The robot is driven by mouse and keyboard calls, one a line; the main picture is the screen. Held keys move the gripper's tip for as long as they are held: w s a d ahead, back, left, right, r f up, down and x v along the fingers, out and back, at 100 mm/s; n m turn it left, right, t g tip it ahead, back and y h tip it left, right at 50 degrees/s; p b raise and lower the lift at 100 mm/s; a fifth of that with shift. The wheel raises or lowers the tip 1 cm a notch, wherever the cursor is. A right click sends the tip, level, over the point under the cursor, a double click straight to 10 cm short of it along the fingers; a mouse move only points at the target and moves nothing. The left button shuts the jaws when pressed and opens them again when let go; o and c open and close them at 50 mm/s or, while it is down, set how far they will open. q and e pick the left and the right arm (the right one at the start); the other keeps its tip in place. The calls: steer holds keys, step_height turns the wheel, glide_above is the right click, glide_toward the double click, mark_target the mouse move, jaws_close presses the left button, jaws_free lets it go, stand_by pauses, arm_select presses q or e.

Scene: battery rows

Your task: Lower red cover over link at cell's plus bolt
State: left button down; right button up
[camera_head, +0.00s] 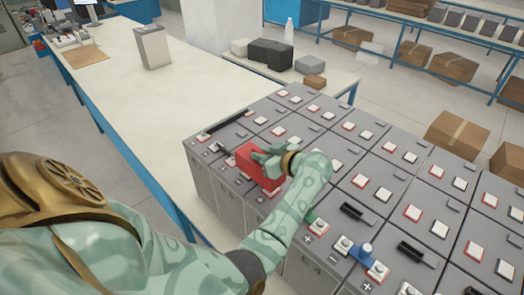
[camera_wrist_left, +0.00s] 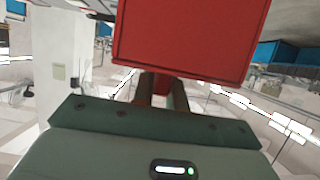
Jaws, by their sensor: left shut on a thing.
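The red cover (camera_head: 256,168) is a box-like piece held by my left gripper (camera_head: 272,158) over the near left rows of grey battery cells (camera_head: 230,200). In the left wrist view the cover (camera_wrist_left: 185,45) fills the top, and the left gripper's fingers (camera_wrist_left: 162,92) are shut on it. I cannot tell whether it touches the cell tops. The link and plus bolt beneath it are hidden by the cover and hand. Other bolts with red or white surrounds show on nearby cells. My right gripper is not in view.
Black bars (camera_head: 411,252) lie on several cell tops. A blue piece (camera_head: 361,254) stands on a near cell. A long pale bench (camera_head: 190,95) with a grey box (camera_head: 153,47) lies left of the cells. Cardboard boxes (camera_head: 456,134) sit on the floor beyond.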

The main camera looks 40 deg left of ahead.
arm_select(q)
steer(key=shift+f+b, duration=0.75)
steer(key=shift+f, duration=1.2)
steer(key=c, duration=1.3)
jaws_free()
steer(key=shift+r, duration=0.1)
